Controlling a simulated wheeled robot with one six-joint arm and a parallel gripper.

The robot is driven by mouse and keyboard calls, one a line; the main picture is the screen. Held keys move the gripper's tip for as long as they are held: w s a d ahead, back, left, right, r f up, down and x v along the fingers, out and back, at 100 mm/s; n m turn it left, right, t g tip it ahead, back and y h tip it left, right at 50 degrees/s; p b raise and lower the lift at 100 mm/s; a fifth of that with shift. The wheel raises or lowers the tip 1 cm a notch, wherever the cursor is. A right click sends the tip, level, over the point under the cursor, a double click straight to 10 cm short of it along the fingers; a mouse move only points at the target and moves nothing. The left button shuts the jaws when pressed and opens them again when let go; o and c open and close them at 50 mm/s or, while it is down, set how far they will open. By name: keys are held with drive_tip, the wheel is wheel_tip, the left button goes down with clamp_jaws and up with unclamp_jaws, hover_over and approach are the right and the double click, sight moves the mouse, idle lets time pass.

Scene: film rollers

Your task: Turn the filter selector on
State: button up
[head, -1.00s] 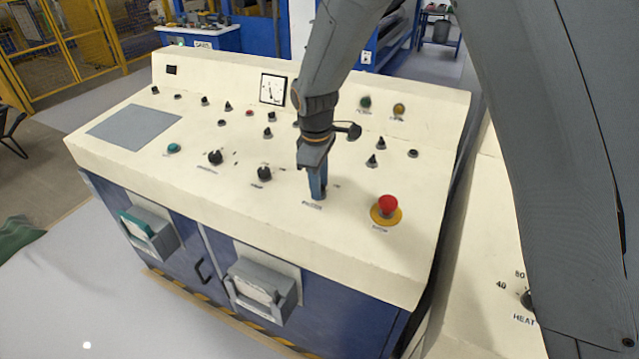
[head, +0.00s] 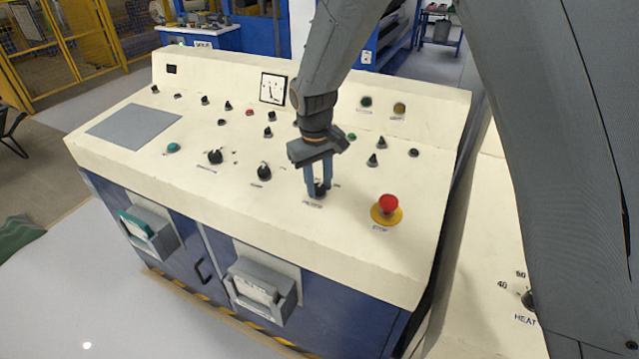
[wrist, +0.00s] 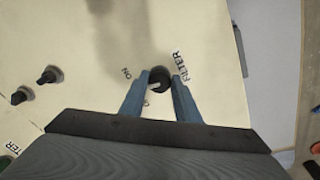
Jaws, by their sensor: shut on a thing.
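The filter selector (wrist: 158,78) is a small black knob with a pale pointer mark, set on the cream panel. The word FILTER is printed beside it in the wrist view, with ON on its other side. The pointer's exact heading is partly hidden by the fingers. My gripper (head: 318,190) points down onto the knob, with one blue finger on each side. In the wrist view my gripper (wrist: 161,82) is closed around the knob. In the head view the selector (head: 320,191) shows dark between the fingertips.
A red stop button (head: 388,204) on a yellow base stands just right of my gripper. Black knobs (head: 264,173) sit to the left, and two more (head: 373,160) stand behind to the right. A grey plate (head: 133,125) lies at the panel's far left.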

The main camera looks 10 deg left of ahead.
sight(317, 190)
drive_tip(key=shift+m, duration=2)
drive_tip(key=o, duration=1)
drive_tip(key=shift+o, duration=0.2)
drive_tip(key=shift+s+a+r+b, duration=0.15)
drive_tip(key=shift+r+b, duration=0.25)
drive_tip(key=shift+r, duration=0.9)
drive_tip(key=shift+s+r+b, duration=0.15)
drive_tip(key=shift+r+b, duration=0.2)
drive_tip(key=shift+r, duration=1)
drive_tip(key=shift+s+a+r+b, duration=0.15)
drive_tip(key=shift+r+b, duration=0.25)
drive_tip(key=shift+r, duration=0.9)
drive_tip(key=shift+d, duration=0.1)
drive_tip(key=s+d+f+m, duration=0.1)
drive_tip(key=s+d, duration=0.8)
drive_tip(key=d, duration=0.4)
drive_tip(key=s+d+f+m, duration=0.2)
drive_tip(key=s+d, duration=0.6)
drive_tip(key=d, duration=0.6)
drive_tip(key=shift+s+d, duration=0.15)
drive_tip(key=shift+s, duration=0.25)
